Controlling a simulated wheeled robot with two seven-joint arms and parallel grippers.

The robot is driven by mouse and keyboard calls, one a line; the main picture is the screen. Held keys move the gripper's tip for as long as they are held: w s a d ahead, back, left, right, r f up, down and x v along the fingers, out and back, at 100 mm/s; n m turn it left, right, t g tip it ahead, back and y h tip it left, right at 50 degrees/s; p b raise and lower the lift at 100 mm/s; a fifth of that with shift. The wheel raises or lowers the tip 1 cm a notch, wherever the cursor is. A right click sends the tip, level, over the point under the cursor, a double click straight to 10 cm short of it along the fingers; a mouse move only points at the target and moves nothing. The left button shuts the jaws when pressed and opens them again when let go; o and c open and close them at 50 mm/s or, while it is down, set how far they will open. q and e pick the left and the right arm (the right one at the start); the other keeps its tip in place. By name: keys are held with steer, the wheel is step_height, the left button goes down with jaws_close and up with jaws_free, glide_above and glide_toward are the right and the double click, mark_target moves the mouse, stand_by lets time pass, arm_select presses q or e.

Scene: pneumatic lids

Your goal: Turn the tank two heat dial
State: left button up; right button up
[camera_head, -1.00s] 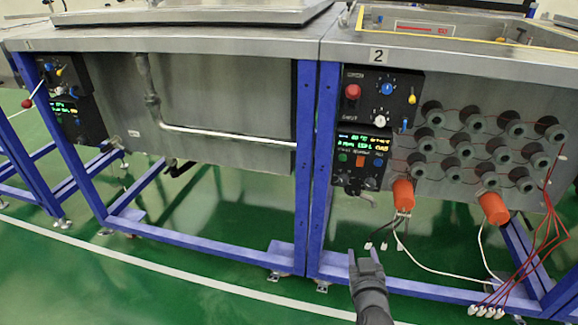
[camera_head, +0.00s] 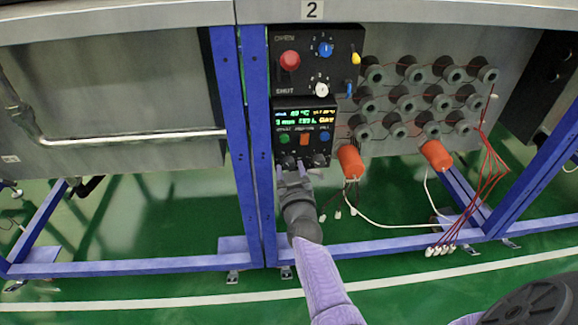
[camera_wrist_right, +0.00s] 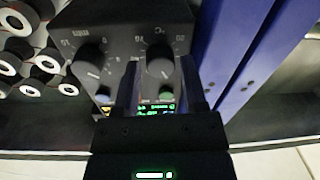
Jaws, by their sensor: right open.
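The tank two control box, under the number 2 plate (camera_head: 312,10), has a lower panel with a lit display (camera_head: 306,117) and two black dials along its bottom. My right gripper (camera_head: 290,172) is open at the left dial. In the right wrist view the panel appears upside down; the gripper's fingers (camera_wrist_right: 160,88) stand either side of this dial (camera_wrist_right: 160,62), which has a white pointer mark. I cannot tell whether they touch it. The other black dial (camera_wrist_right: 88,62) is clear of the fingers. My left gripper is out of view.
The upper panel carries a red knob (camera_head: 289,60), a blue knob (camera_head: 325,49) and a white knob (camera_head: 321,89). Orange cylinders (camera_head: 349,160) with hanging cables are right of the box. A blue frame post (camera_head: 257,140) stands close on its left.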

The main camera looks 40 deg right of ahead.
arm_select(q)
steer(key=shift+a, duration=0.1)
arm_select(e)
steer(key=c, duration=0.7)
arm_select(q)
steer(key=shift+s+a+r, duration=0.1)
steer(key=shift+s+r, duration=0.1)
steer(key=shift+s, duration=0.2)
arm_select(e)
jaws_close()
steer(key=shift+a+m+p, duration=0.1)
steer(key=shift+m+p, duration=0.25)
steer(key=shift+m, duration=0.85)
steer(key=m, duration=0.3)
steer(key=shift+f, duration=0.1)
steer(key=o, duration=0.7)
jaws_free()
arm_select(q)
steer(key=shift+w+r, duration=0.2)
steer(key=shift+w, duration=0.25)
arm_select(e)
steer(key=shift+s, duration=0.1)
